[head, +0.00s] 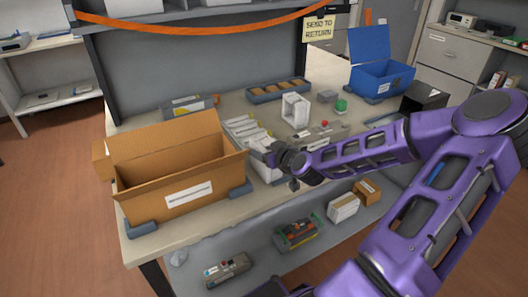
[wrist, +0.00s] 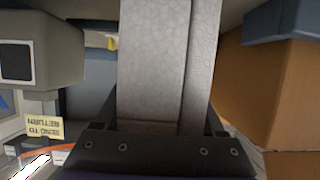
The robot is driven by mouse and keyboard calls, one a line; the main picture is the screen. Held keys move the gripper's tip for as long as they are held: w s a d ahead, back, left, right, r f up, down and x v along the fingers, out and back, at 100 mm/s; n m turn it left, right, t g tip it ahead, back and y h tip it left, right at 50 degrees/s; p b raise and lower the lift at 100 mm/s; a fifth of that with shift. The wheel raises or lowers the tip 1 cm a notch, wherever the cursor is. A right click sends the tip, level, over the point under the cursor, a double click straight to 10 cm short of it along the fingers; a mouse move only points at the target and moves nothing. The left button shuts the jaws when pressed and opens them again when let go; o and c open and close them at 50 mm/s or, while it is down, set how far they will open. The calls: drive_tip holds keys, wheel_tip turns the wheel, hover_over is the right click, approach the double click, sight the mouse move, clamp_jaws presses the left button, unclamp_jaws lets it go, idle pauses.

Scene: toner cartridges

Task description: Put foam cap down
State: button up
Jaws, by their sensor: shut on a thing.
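My gripper (head: 272,157) is shut on a pale grey foam cap (wrist: 155,65). The cap fills the middle of the wrist view and has a speckled foam surface with a lengthwise step. In the head view my gripper is just right of the open cardboard box (head: 150,200), near the table's front edge. The box wall also shows at the right of the wrist view (wrist: 270,90), apart from the cap. In the head view my gripper and arm partly hide the cap. A similar white foam frame (head: 295,109) stands further back on the table.
Dark corner blocks (head: 241,189) hold the cardboard box. White packages (head: 243,130) lie behind my gripper. A tray (head: 278,90) with brown items and a blue bin (head: 382,82) stand at the back. A lower shelf (head: 255,262) carries boxes and a cartridge.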

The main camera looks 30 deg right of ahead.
drive_tip(key=o, duration=1.3)
drive_tip(key=shift+f, duration=0.1)
drive_tip(key=shift+s+r, duration=0.2)
drive_tip(key=shift+r, duration=0.05)
drive_tip(key=p+v, duration=0.2)
drive_tip(key=v, duration=0.9)
drive_tip(key=shift+s+p, duration=0.3)
